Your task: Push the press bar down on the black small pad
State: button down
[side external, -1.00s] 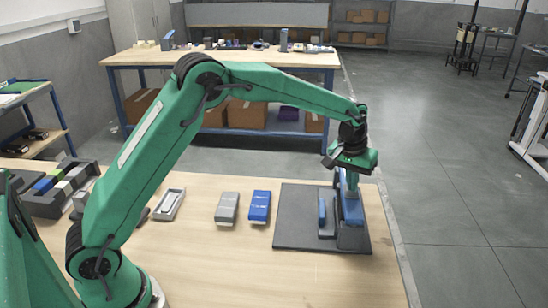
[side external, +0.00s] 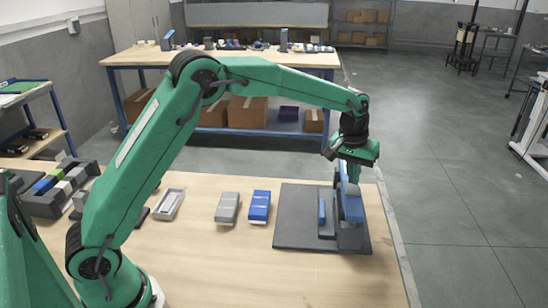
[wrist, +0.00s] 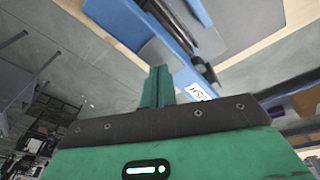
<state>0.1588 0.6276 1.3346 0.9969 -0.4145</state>
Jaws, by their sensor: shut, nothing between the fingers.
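The press stands on a dark base plate (side external: 296,228) at the table's right end in the side view. Its blue bar (side external: 350,204) is on the right of the plate, with a smaller upright blue piece (side external: 322,211) to its left. My gripper (side external: 353,176) is shut and empty, pointing down just above the blue bar; I cannot tell whether it touches. In the wrist view, the shut green fingers (wrist: 158,86) point towards the blue bar (wrist: 125,30), beside a white label (wrist: 200,92). I cannot clearly make out the black small pad.
A grey block (side external: 227,208) and a blue block (side external: 259,206) lie left of the plate. A light grey tray (side external: 169,204) and a dark rack (side external: 45,200) with coloured blocks lie further left. The table's right edge is close to the press. Bare tabletop lies in front.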

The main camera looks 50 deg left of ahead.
notch_tip(320, 180, up, 6)
jog(key=shift+r, duration=0.2)
dwell(0.7)
dwell(1.0)
